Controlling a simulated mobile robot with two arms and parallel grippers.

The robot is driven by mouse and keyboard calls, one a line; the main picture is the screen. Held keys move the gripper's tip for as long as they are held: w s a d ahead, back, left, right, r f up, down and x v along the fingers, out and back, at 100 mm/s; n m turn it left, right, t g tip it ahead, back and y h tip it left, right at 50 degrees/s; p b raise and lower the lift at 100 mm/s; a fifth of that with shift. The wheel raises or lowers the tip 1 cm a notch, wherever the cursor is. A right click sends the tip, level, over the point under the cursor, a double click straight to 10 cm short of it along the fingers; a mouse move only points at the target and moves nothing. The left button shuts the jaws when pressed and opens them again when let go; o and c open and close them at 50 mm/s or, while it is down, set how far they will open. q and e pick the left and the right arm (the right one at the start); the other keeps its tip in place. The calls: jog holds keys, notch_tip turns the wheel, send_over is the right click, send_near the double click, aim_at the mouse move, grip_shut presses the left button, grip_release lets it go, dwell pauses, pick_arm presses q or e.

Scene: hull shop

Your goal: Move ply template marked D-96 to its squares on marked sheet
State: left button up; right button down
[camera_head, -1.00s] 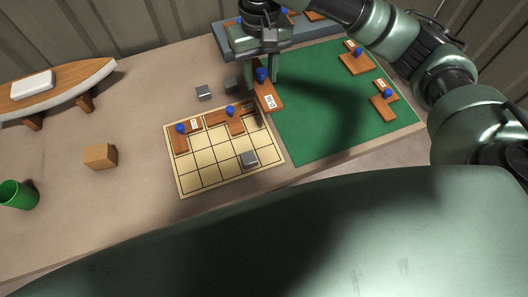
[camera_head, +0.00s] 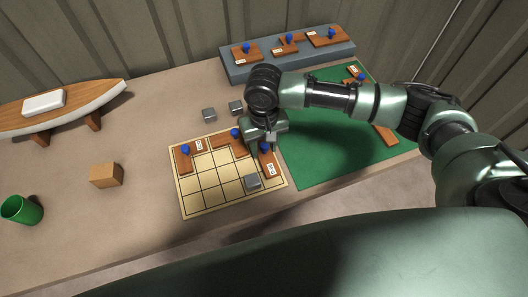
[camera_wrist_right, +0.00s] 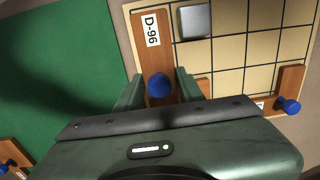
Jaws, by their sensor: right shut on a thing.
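The ply template marked D-96 (camera_head: 271,164) is a brown strip with a blue knob and a white label. It also shows in the right wrist view (camera_wrist_right: 153,58), with its label readable. My right gripper (camera_head: 265,143) is shut on it, fingers either side of the blue knob (camera_wrist_right: 158,84). The template lies over the right-hand edge column of the marked sheet (camera_head: 206,183); I cannot tell whether it touches the sheet. Two other templates sit on the sheet's far side, a left one (camera_head: 183,163) and a middle one (camera_head: 240,149). My left gripper is not in view.
A grey block (camera_head: 253,182) sits on the sheet close beside D-96. Two grey blocks (camera_head: 208,114) (camera_head: 236,107) stand behind the sheet. A green mat (camera_head: 310,168) with templates is at right, a grey shelf (camera_head: 240,73) behind. A wooden block (camera_head: 106,175), green cup (camera_head: 22,210) and boat model (camera_head: 60,113) stand left.

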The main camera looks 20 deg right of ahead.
aim_at(264, 154)
jog(key=shift+f, duration=1.9)
jog(key=c, duration=0.9)
grip_release()
jog(key=shift+f, duration=0.15)
notch_tip(264, 154, up, 12)
jog(key=shift+r+b, duration=0.15)
jog(key=shift+b, duration=0.4)
